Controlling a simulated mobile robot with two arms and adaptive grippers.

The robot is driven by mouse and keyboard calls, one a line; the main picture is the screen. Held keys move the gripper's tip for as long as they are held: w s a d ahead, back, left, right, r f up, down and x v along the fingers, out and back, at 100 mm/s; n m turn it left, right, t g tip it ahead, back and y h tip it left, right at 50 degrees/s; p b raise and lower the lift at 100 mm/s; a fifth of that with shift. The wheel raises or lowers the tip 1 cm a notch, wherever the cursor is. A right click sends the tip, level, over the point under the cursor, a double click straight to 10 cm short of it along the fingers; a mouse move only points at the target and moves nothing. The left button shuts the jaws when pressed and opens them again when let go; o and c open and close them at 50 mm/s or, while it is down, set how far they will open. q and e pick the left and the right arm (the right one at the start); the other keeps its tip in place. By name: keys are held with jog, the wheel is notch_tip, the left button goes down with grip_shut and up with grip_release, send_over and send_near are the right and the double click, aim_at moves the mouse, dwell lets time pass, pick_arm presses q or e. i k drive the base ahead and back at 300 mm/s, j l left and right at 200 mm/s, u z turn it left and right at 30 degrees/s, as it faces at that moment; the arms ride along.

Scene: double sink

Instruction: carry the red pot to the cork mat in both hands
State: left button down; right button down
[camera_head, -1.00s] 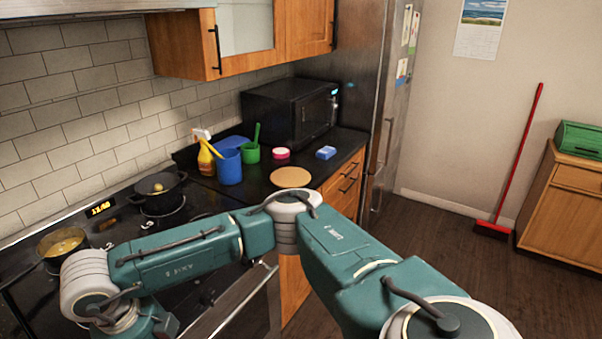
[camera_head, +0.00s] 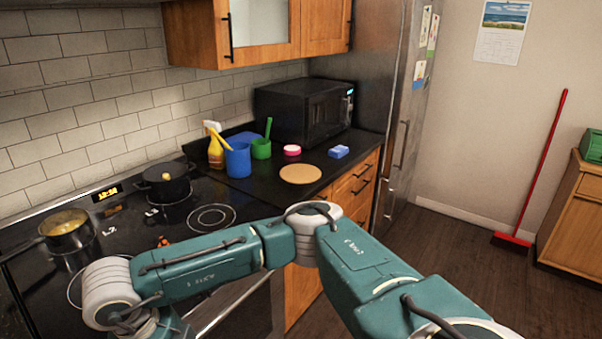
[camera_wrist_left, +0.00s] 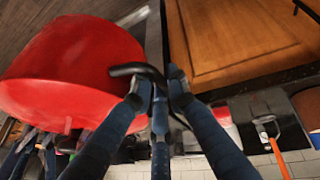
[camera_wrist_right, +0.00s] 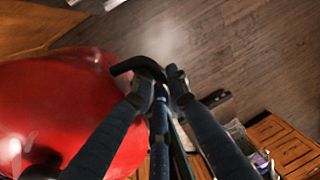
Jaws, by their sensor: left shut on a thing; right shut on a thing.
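The red pot (camera_wrist_left: 65,70) fills the left of the left wrist view and shows in the right wrist view (camera_wrist_right: 60,110). My left gripper (camera_wrist_left: 158,84) is shut on one black handle (camera_wrist_left: 138,70) of the pot. My right gripper (camera_wrist_right: 158,84) is shut on another black handle (camera_wrist_right: 138,66). The pot and both grippers are outside the head view. The round cork mat (camera_head: 300,174) lies flat and bare on the dark counter, right of the stove. What is inside the pot is hidden.
A black pot (camera_head: 165,186) and a pan (camera_head: 68,232) stand on the stove.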

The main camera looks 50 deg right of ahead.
aim_at(300, 172)
jog(key=i+l, duration=0.1)
jog(key=l, duration=0.95)
jog(key=i+l, duration=0.1)
jog(key=l, duration=2.05)
jog(key=i+l, duration=0.15)
jog(key=l, duration=0.95)
